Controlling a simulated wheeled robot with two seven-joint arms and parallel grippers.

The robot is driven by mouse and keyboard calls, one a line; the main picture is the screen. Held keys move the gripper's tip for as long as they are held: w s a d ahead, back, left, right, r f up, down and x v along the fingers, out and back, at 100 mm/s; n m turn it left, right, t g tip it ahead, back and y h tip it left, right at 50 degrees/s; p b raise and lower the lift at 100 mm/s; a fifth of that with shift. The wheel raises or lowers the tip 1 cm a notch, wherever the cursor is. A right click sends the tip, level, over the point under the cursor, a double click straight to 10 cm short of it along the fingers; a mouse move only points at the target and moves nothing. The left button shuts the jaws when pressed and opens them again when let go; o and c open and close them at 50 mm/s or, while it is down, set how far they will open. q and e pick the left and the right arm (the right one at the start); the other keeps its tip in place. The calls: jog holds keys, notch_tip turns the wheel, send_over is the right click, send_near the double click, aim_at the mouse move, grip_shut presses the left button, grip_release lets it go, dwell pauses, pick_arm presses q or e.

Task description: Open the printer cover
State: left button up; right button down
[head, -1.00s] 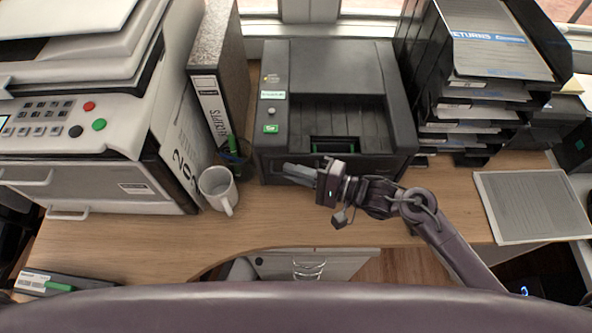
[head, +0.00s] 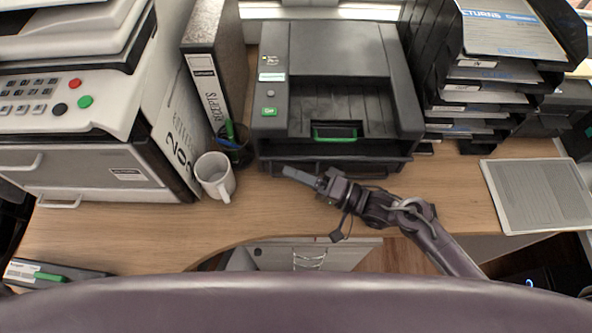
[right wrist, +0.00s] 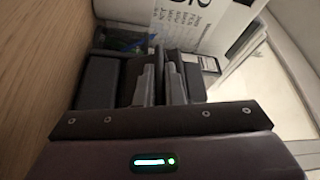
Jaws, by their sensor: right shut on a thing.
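The black printer (head: 300,110) stands at the back middle of the desk, with a green handle (head: 335,132) in its front recess. A dark gap shows low on its front, behind a dark bar that looks like the printer cover (head: 375,165), standing slightly ajar. My right gripper (head: 290,172) reaches in from the right, low at the front left of this cover, and is shut on it. The grip itself is hard to make out. The right wrist view shows its two fingers (right wrist: 160,85) close together. My left gripper is not in view.
A white mug (head: 216,178) and a pen cup (head: 233,146) stand close left of the printer, by a binder (head: 210,95). A copier (head: 75,140) is at left. Stacked trays (head: 480,100) and a grey pad (head: 540,195) are at right. The desk front is clear.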

jog(key=shift+s+f+n+b, duration=0.15)
jog(key=shift+f+n+b, duration=0.2)
jog(key=shift+n, duration=0.15)
jog(key=c, duration=1.5)
grip_release()
jog(key=shift+c, duration=0.2)
jog(key=shift+d, duration=0.15)
jog(key=b+v, duration=0.1)
jog(key=v, duration=0.5)
jog(key=shift+d+f, duration=0.1)
jog(key=shift+f, duration=0.1)
jog(key=shift+s+d, duration=0.3)
jog(key=shift+d, duration=0.35)
